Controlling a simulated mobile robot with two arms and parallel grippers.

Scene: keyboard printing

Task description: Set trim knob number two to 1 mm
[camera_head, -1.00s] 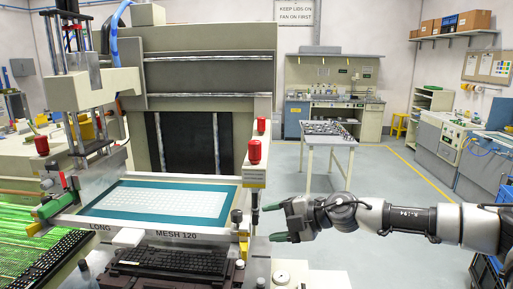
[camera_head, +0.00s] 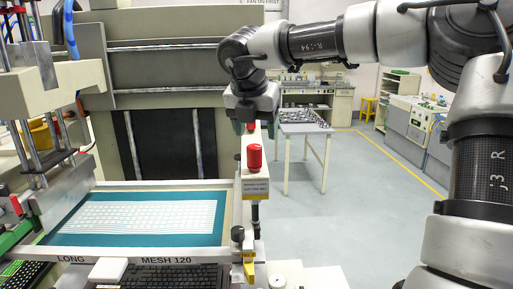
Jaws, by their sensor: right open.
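A small round pale knob (camera_head: 277,282) shows at the bottom edge, on the light surface right of the press. I cannot tell which knob is trim knob number two, and no scale is readable. My left gripper is out of view.
The screen frame (camera_head: 150,254), marked MESH 120, holds a teal screen with a keyboard pattern. A black keyboard (camera_head: 175,278) lies below its front edge. A table (camera_head: 305,129) with small parts stands behind at right. The floor (camera_head: 330,215) right of the press is clear.

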